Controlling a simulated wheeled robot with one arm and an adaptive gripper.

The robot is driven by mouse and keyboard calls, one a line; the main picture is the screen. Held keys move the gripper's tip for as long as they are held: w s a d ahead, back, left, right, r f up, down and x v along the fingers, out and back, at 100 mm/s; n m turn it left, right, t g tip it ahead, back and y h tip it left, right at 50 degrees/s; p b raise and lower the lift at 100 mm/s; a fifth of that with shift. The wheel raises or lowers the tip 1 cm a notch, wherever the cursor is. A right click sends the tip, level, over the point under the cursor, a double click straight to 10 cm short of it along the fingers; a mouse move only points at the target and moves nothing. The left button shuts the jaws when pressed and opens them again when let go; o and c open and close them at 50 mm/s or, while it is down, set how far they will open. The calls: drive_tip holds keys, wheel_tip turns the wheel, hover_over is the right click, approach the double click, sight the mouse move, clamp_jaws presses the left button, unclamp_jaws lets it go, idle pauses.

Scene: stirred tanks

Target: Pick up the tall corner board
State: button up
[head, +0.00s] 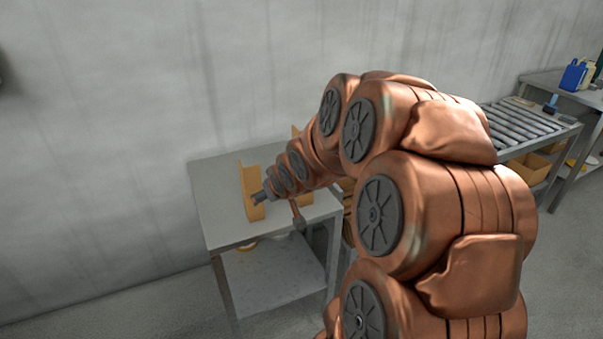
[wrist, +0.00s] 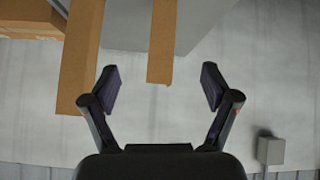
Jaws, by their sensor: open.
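A tan corner board (head: 247,190) stands upright on the grey table, beside the tip of my gripper (head: 262,196) in the head view. A second tan piece (head: 296,131) shows only its top above my arm. In the wrist view one tan board (wrist: 162,42) reaches down between the open fingers of my gripper (wrist: 161,80), with its end near fingertip level. A longer tan board (wrist: 79,60) lies to the left, its lower end beside the left finger. Nothing is held, and contact cannot be seen.
The grey table (head: 215,205) stands close to the wall and has a lower shelf (head: 275,280). A mallet-like tool (head: 298,217) is by its front edge. A roller conveyor (head: 520,125) and a bench with a blue jug (head: 573,75) are at right. The table's left part is clear.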

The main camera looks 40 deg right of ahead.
drive_tip(key=w+d+r+m+t+h+b, duration=0.1)
drive_tip(key=d+r+t+h, duration=0.2)
drive_tip(key=d, duration=0.7)
drive_tip(key=w+d+r+m+t+b, duration=0.1)
drive_tip(key=d+r+t, duration=0.2)
drive_tip(key=d+t, duration=0.45)
drive_tip(key=shift+g, duration=0.95)
drive_tip(key=shift+d+p+x, duration=0.25)
drive_tip(key=shift+p+x, duration=0.5)
drive_tip(key=shift+x, duration=1.3)
drive_tip(key=shift+d+p+x, duration=0.2)
drive_tip(key=shift+p+x, duration=0.55)
drive_tip(key=shift+x, duration=1.35)
drive_tip(key=shift+s, duration=0.25)
drive_tip(key=c, duration=1.4)
